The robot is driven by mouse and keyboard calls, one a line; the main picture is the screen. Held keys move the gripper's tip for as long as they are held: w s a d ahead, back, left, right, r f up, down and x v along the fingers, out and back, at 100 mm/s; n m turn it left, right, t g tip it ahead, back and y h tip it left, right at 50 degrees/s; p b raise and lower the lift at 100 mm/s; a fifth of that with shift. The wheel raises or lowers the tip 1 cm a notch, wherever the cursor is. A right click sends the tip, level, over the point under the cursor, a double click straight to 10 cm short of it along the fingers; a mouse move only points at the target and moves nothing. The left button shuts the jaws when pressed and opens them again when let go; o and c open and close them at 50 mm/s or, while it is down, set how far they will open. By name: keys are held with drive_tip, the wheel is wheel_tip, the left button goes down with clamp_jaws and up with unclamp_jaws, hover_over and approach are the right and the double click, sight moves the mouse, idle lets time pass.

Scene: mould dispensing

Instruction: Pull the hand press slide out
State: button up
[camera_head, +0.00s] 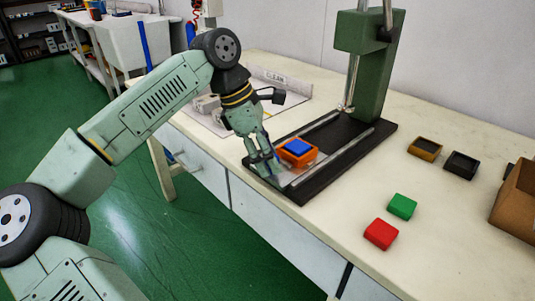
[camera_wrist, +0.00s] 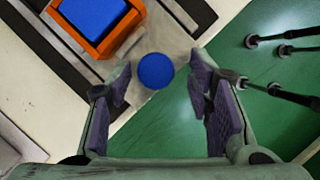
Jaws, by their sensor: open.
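The hand press has a green column (camera_head: 372,75) and a black base (camera_head: 335,170) with two metal rails. Its slide is a pale plate (camera_head: 287,177), at the front end of the rails; it also shows in the wrist view (camera_wrist: 178,45). An orange mould (camera_head: 312,155) with a blue block (camera_head: 298,147) in it sits on the slide. A round blue knob (camera_wrist: 155,70) is at the slide's front end. My gripper (camera_wrist: 160,85) is open, with its fingers on either side of the knob and gaps showing. In the head view my gripper (camera_head: 264,162) partly hides that end.
Red (camera_head: 381,234) and green (camera_head: 402,206) blocks lie on the bench right of the press. The bench's front edge is close to the slide, with open green floor (camera_head: 190,235) beyond.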

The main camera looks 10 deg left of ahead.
drive_tip(key=v, duration=1.2)
